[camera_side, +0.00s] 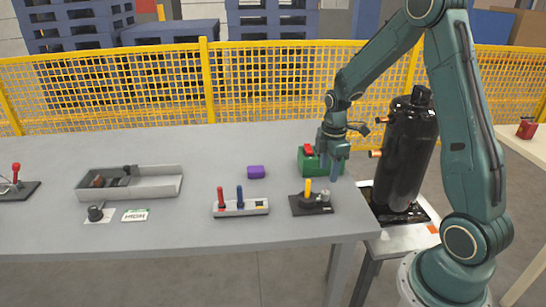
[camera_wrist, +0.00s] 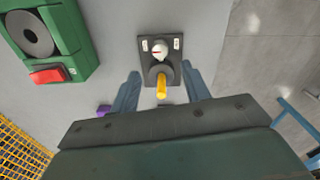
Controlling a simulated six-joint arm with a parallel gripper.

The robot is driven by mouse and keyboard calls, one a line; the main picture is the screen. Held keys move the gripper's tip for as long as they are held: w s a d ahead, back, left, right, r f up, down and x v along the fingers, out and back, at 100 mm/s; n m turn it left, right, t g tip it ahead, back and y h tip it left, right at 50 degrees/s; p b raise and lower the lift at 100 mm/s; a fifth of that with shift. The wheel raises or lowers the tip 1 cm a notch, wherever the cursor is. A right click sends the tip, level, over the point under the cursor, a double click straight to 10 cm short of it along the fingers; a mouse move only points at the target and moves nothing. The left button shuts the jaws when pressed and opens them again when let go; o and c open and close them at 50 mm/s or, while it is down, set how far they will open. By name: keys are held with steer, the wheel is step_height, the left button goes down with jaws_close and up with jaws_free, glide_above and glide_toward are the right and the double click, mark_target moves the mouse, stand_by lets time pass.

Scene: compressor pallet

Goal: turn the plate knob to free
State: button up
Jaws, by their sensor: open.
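A black plate (camera_side: 298,207) near the right front of the table carries a small grey knob (camera_side: 325,197) and an upright yellow lever (camera_side: 308,188). In the wrist view the plate (camera_wrist: 148,43) has two small white labels near its far end. The pale knob (camera_wrist: 159,48) lies between them and bears a red mark; the label text is too small to read. The yellow lever (camera_wrist: 161,88) shows nearer. My gripper (camera_side: 336,170) is above the table behind the plate, pointing down. In the wrist view the open gripper (camera_wrist: 162,84) has a finger on either side of the lever, apart from it and holding nothing.
A green box with a red button (camera_side: 308,149) stands close beside my gripper. A purple block (camera_side: 256,172), a base with red and blue levers (camera_side: 241,208) and a grey tray (camera_side: 167,186) are further left. A black compressor (camera_side: 408,155) stands right, beyond the table edge.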

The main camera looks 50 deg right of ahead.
steer(key=shift+r, duration=2.85)
steer(key=shift+a, duration=0.1)
